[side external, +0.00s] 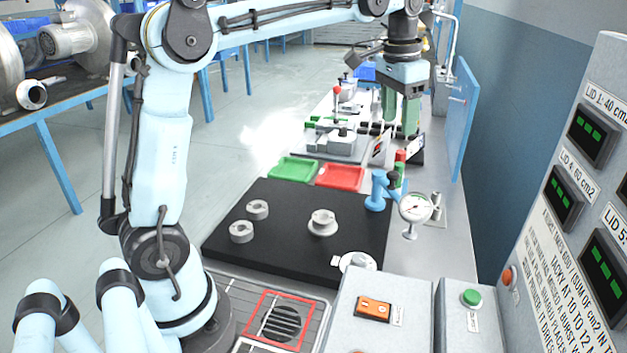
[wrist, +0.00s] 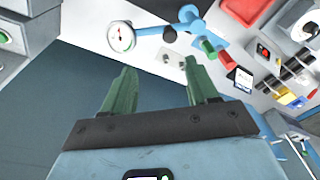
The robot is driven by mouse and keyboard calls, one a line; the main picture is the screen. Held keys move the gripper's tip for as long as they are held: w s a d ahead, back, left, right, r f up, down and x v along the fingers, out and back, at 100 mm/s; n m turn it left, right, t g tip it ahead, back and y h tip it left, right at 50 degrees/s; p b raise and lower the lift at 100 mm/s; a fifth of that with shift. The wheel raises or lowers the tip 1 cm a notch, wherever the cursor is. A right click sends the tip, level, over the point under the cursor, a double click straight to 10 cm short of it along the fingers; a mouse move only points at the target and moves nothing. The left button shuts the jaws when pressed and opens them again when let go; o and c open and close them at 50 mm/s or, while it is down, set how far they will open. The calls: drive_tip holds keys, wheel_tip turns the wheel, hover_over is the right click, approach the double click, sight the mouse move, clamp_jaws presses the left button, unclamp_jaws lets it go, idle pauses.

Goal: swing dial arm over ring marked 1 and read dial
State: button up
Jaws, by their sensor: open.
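The dial (side external: 416,207) is a round white-faced gauge at the right edge of the black mat. It sits by the blue dial arm (side external: 377,191), whose black knob is on top. In the wrist view the dial (wrist: 121,36) is at upper left and the blue dial arm (wrist: 193,22) extends right from it. Pale rings lie on the mat: one at the back left (side external: 257,208), one at the front left (side external: 241,231), and one on a wider base (side external: 322,221). I cannot read a mark 1 on any. My gripper (side external: 400,126) is open and empty, its green fingers beyond the dial arm.
Green (side external: 293,169) and red (side external: 340,177) trays lie behind the black mat (side external: 290,245). A blue panel (side external: 461,115) stands right of my gripper. Control boxes (side external: 378,325) fill the front.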

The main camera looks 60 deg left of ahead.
sight(393, 173)
drive_tip(key=shift+g, duration=0.7)
drive_tip(key=w+f, duration=0.1)
drive_tip(key=f, duration=0.3)
drive_tip(key=a+f, duration=0.1)
drive_tip(key=f, duration=0.3)
drive_tip(key=w+a+f, duration=0.1)
drive_tip(key=f, duration=0.4)
drive_tip(key=shift+w, duration=0.35)
drive_tip(key=shift+c, duration=0.4)
clamp_jaws()
